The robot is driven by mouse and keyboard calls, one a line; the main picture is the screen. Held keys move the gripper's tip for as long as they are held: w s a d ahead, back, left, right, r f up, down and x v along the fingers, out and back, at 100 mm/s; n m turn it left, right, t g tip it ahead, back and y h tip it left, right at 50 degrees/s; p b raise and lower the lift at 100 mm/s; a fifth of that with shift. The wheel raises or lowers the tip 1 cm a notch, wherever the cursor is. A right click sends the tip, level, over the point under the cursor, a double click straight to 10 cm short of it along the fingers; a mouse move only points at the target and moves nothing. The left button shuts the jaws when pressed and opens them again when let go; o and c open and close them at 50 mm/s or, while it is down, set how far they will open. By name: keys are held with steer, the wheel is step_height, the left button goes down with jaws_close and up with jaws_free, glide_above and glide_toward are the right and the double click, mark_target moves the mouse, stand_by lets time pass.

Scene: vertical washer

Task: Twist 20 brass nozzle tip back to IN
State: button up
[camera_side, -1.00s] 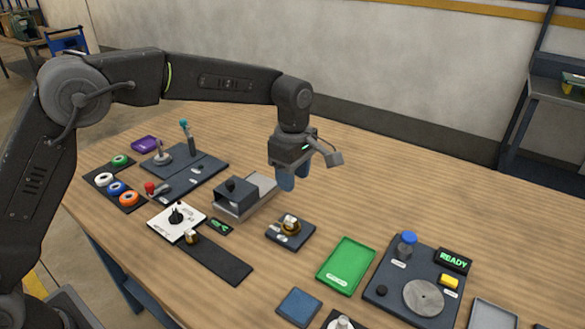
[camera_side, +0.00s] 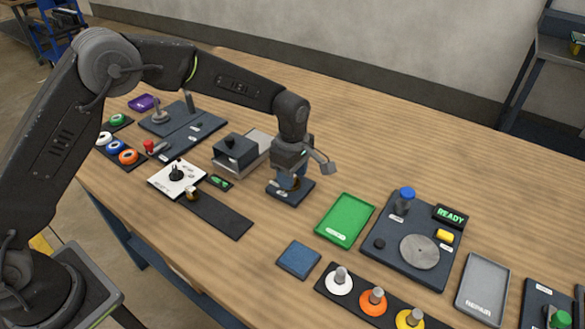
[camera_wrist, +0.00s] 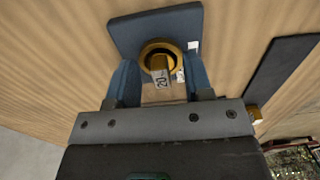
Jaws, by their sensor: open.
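The brass nozzle tip (camera_wrist: 161,64) marked "20" stands in a round brass ring on a small dark blue plate (camera_wrist: 120,35). In the side view the plate (camera_side: 288,196) lies on the table beneath my gripper (camera_side: 292,180), and the nozzle is mostly hidden by the fingers. In the wrist view my gripper (camera_wrist: 162,82) is open, with one blue finger on each side of the nozzle. A gap seems to show on both sides. Small white labels lie beside the ring; I cannot read them.
A grey box with a dark top (camera_side: 236,152) stands close on the left. A green tray (camera_side: 345,220) and a plate with a lit READY sign (camera_side: 450,216) are to the right. A black strip (camera_side: 217,216) lies in front. The table behind is clear.

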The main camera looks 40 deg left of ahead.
steer(key=shift+c, duration=0.4)
jaws_close()
steer(key=m, duration=0.4)
steer(key=shift+a, duration=0.1)
steer(key=m, duration=0.5)
steer(key=shift+s+a, duration=0.1)
steer(key=shift+s, duration=0.05)
steer(key=m, duration=0.4)
steer(key=shift+m, duration=0.3)
steer(key=m, duration=0.4)
steer(key=shift+s+a, duration=0.1)
